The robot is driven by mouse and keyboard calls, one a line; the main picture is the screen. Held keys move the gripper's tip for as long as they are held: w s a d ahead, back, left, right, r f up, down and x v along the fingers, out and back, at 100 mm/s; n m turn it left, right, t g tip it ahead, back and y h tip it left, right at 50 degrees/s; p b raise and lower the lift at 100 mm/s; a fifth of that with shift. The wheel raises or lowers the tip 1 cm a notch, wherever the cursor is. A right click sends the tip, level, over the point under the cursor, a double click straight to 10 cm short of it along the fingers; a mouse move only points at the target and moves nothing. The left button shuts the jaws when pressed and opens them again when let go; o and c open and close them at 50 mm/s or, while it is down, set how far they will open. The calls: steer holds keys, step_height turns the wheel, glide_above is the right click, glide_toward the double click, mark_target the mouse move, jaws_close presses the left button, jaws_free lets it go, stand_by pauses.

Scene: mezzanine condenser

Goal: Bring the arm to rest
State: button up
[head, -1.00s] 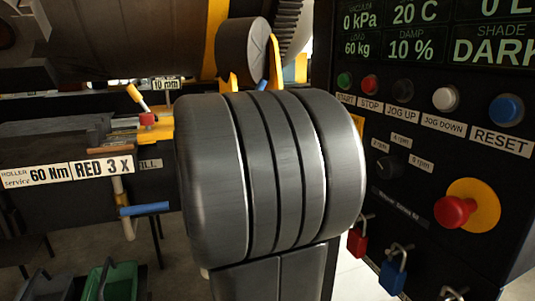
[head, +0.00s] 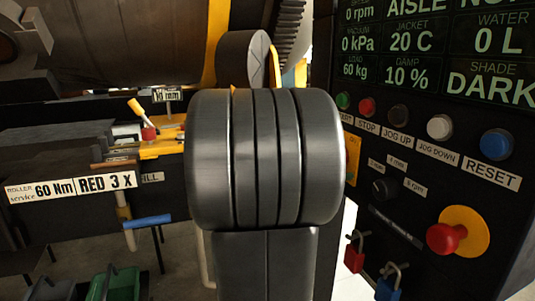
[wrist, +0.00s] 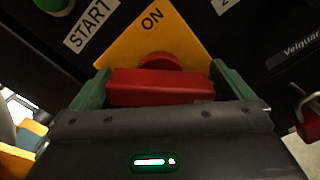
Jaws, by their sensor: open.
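My arm's dark grey ribbed joint (head: 265,160) fills the middle of the head view, with a grey link below it. It hides my gripper there. In the wrist view my gripper (wrist: 160,88) is open, with one green finger on each side of a red bar-shaped switch handle (wrist: 160,87). I cannot tell whether the fingers touch the handle. The handle sits on a yellow plate (wrist: 145,42) marked ON. In the head view only a strip of the yellow plate (head: 353,158) shows to the right of the joint.
The black control panel (head: 420,260) stands close at right, with several buttons, a red emergency knob (head: 446,238) and hanging red (head: 354,258) and blue (head: 389,289) padlocks. A bench with tools and a blue-handled tool (head: 147,221) is at left. A green bin (head: 122,283) is below.

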steer(key=shift+r+n+p, duration=0.15)
steer(key=shift+n+p, duration=0.8)
steer(key=shift+p, duration=0.55)
steer(key=shift+r+n+p, duration=0.15)
steer(key=shift+n+p, duration=0.8)
steer(key=shift+p, duration=0.5)
steer(key=n+p, duration=0.3)
steer(key=p, duration=0.2)
steer(key=shift+w+a+f, duration=0.1)
steer(key=shift+w, duration=0.05)
steer(key=shift+a+f, duration=0.2)
steer(key=shift+a, duration=0.2)
steer(key=shift+r, duration=0.15)
